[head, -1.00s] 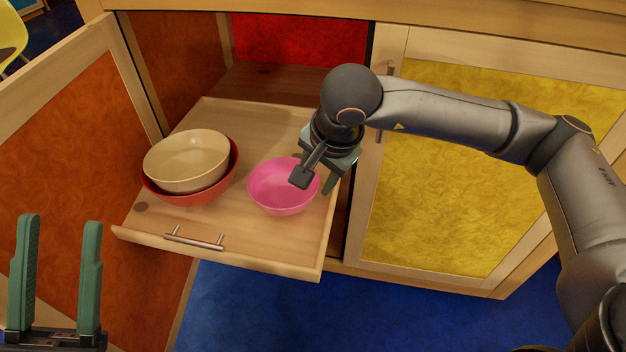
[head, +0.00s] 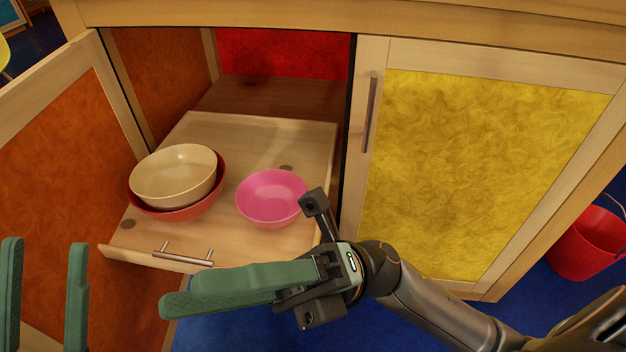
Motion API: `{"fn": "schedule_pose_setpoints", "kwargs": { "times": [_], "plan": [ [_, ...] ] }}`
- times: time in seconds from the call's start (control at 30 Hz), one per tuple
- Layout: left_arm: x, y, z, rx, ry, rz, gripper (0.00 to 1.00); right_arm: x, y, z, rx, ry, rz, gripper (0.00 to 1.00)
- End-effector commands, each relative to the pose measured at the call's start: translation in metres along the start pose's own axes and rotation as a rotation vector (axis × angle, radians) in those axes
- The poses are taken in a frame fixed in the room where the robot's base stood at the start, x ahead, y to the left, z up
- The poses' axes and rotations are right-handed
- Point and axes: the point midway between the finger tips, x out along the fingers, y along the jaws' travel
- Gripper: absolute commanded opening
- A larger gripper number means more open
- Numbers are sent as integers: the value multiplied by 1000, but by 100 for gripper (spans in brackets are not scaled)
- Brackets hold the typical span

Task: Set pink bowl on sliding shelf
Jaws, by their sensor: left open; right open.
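The pink bowl (head: 271,197) sits upright on the pulled-out wooden sliding shelf (head: 255,140), towards its right side. My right gripper (head: 180,303) is in front of the shelf and nearer to the camera, apart from the bowl. It is open and empty, with its fingers seen nearly edge-on and pointing left. My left gripper (head: 45,250) is open and empty at the lower left corner, in front of the orange cabinet door.
A beige bowl (head: 172,176) is nested in a red bowl (head: 215,195) on the shelf's left side. The orange door (head: 70,170) stands open at left; the yellow door (head: 480,160) is closed. A red bucket (head: 585,243) is on the blue floor at right.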

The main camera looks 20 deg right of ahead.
Motion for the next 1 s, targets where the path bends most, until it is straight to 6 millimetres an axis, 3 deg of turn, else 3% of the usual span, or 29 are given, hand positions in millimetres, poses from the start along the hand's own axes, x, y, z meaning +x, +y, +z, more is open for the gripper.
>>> {"fn": "schedule_pose_setpoints", "kwargs": {
  "times": [0.1, 0.2, 0.4, 0.53, 1.0],
  "plan": [
    [0, 0, 0, -1, -1, 0, 50, -27, 21, 37, 258, -300, 129, 47],
    [0, 0, 0, -1, -1, 0, 50, -57, 29, 60, 436, -498, 225, 47],
    [0, 0, 0, 0, -1, 1, 50, -100, 31, 80, 645, -724, 349, 47],
    [0, 0, 0, 0, -1, 1, 50, -109, 31, 83, 682, -763, 373, 47],
    [0, 0, 0, 3, -1, 0, 50, -108, 30, 82, 680, -760, 371, 47]
  ]
}}
